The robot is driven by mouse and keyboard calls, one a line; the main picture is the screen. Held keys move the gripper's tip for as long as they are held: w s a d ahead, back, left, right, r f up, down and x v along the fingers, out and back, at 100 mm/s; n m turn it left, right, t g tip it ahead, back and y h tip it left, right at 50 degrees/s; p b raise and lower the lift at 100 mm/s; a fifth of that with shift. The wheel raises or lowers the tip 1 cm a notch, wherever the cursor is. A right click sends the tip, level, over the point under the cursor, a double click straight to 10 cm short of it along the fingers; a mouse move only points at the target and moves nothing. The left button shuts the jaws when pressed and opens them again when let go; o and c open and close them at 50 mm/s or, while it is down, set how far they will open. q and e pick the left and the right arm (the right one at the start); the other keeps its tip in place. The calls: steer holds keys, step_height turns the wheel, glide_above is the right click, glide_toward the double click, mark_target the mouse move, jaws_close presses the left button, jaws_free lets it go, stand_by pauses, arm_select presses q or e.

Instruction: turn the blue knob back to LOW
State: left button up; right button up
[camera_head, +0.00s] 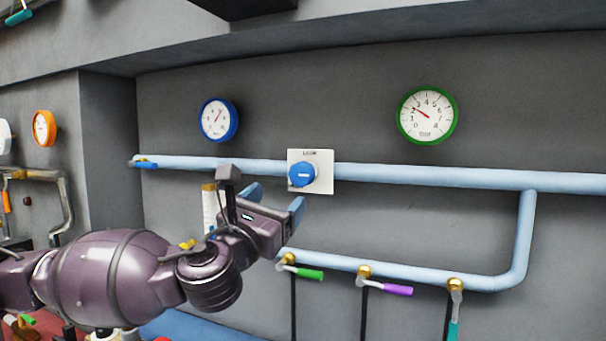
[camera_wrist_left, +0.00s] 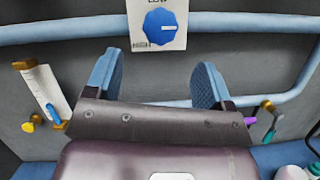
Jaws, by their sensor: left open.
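The blue knob (camera_head: 302,174) sits on a white plate (camera_head: 325,162) fixed over the light blue pipe. In the left wrist view the knob (camera_wrist_left: 159,27) is at the top centre, under a partly cut-off label that seems to read LOW. Its white mark lies about level, toward the right. My left gripper (camera_head: 276,198) is open and empty, just below and left of the knob. In the left wrist view its blue fingers (camera_wrist_left: 157,65) are spread, with the knob beyond them. My right gripper is not seen.
A blue-rimmed gauge (camera_head: 218,119) and a green-rimmed gauge (camera_head: 427,115) hang above the pipe (camera_head: 430,176). A lower pipe carries valves with green (camera_head: 310,274), purple (camera_head: 398,290) and teal handles.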

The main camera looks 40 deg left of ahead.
mark_target(298, 177)
arm_select(q)
steer(key=b+x, duration=0.1)
steer(key=x, duration=0.7)
steer(key=shift+w, duration=0.2)
steer(key=shift+x, duration=0.9)
steer(key=c, duration=0.9)
steer(key=shift+c, duration=0.2)
steer(key=shift+r, duration=0.1)
